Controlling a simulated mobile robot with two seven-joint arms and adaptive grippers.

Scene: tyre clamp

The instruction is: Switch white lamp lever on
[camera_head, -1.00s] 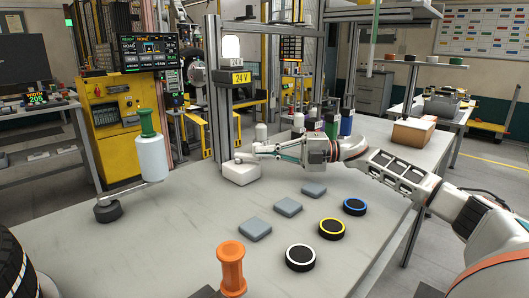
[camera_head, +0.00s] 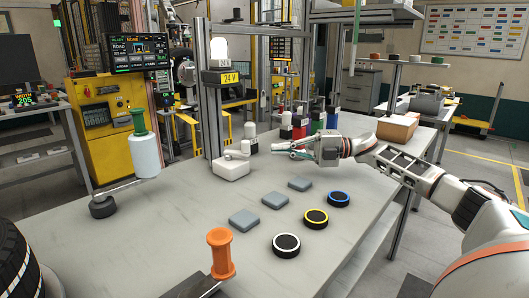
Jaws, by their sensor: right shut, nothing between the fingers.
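The white lamp switch box (camera_head: 231,170) stands on the table at the foot of the grey post. Its white lever (camera_head: 245,147) sits on top, with its knob at the box's right side. The lamp (camera_head: 219,50) above the 24 V sign looks bright white. My right gripper (camera_head: 274,154) is shut and empty, to the right of the lever and apart from it, its fingers pointing left. My left gripper is out of view.
Bottles (camera_head: 318,123) stand behind my right gripper. Grey pads (camera_head: 272,199) and ringed black discs (camera_head: 316,218) lie in front of it. An orange handle (camera_head: 220,254) stands at the front edge, and a white bottle with a green top (camera_head: 145,155) at left.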

